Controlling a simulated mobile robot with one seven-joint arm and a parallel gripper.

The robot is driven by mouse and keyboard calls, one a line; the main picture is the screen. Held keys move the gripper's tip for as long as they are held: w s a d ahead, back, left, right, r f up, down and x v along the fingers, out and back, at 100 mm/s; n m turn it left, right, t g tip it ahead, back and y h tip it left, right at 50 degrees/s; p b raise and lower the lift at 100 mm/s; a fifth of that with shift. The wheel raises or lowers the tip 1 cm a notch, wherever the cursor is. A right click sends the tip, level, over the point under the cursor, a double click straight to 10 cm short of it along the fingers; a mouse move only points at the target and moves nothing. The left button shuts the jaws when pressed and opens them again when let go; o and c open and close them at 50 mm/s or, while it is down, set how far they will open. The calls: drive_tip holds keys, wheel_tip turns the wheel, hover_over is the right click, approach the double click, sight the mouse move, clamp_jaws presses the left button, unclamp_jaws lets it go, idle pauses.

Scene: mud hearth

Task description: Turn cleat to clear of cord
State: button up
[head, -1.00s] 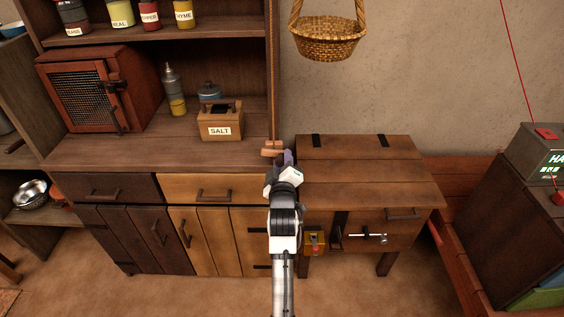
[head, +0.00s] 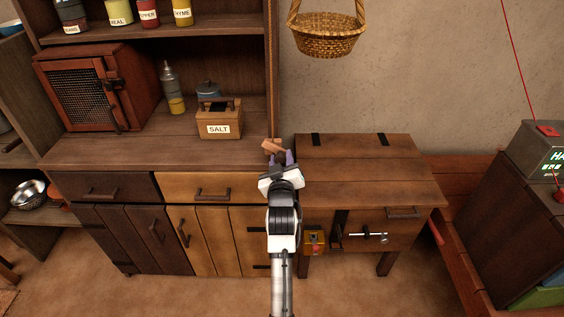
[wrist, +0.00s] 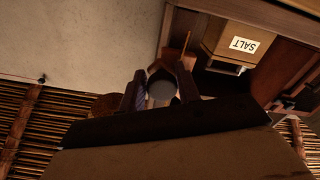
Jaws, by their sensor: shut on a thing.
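The wooden cleat (head: 273,146) is on the right edge of the cupboard, at counter height. It sits tilted in the head view. The cord (head: 269,95) runs down the cupboard's edge to the cleat; whether it still loops around the cleat I cannot tell. My gripper (head: 280,157) is at the cleat, its purple fingers closed on it from the front. In the wrist view my gripper (wrist: 160,88) has its two dark fingers either side of a rounded grey part, and the cord (wrist: 187,42) shows as a thin line just beyond.
A wicker basket (head: 326,36) hangs by the wall at upper right. A salt box (head: 219,118) stands on the counter left of the cleat. The wall between is bare.

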drive_tip(key=m, duration=0.2)
drive_tip(key=m+b, duration=0.1)
drive_tip(key=m, duration=0.2)
drive_tip(key=shift+a+r+m, duration=0.15)
drive_tip(key=shift+a+m, duration=0.15)
drive_tip(key=shift+a, duration=0.1)
drive_tip(key=m, duration=0.4)
drive_tip(key=shift+r+m+b, duration=0.15)
drive_tip(key=shift+m+b, duration=0.15)
drive_tip(key=shift+b, duration=0.1)
drive_tip(key=shift+o, duration=0.2)
drive_tip(key=shift+r, duration=0.1)
drive_tip(key=o, duration=0.9)
drive_tip(key=shift+d+f, duration=0.1)
drive_tip(key=shift+f, duration=0.15)
